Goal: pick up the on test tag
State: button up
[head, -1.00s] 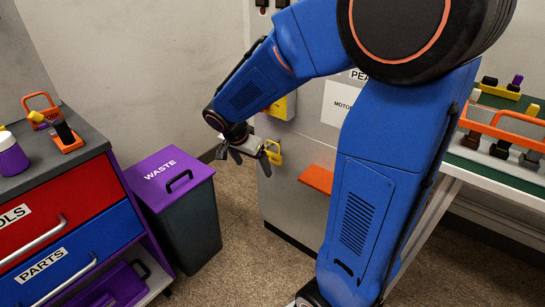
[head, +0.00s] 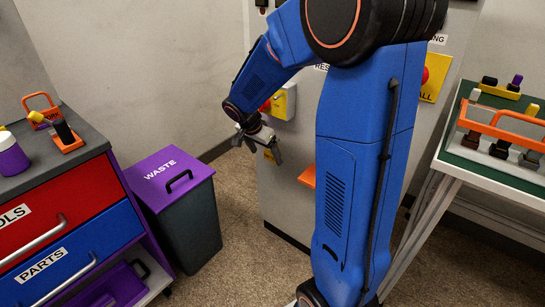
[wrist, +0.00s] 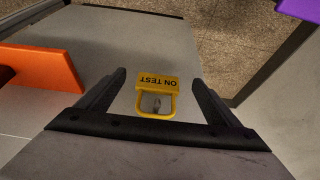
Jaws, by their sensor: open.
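The yellow on test tag (wrist: 158,83) has a flat lettered plate and an open loop, and hangs against the grey cabinet front. In the wrist view it lies between the two dark fingers of my gripper (wrist: 159,80), with a gap on each side. The fingers are open and hold nothing. In the head view my gripper (head: 262,143) is at the cabinet, and it partly hides the tag (head: 269,156). How deep the tag sits between the fingers is hard to tell.
An orange shelf (wrist: 40,68) juts from the cabinet (head: 283,190) beside the tag. A purple-lidded waste bin (head: 190,220) stands left of the cabinet. A red and blue drawer unit (head: 60,215) is at far left, and a table with a green top (head: 500,165) at right.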

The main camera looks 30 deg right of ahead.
jog(key=shift+w+d, duration=0.2)
jog(key=shift+d, duration=0.45)
jog(key=shift+w+d, duration=0.2)
jog(key=shift+d, duration=0.35)
jog(key=shift+w+d, duration=0.15)
jog(key=shift+d, duration=0.35)
jog(key=shift+x, duration=1.5)
jog(key=shift+a, duration=0.1)
jog(key=c, duration=1.1)
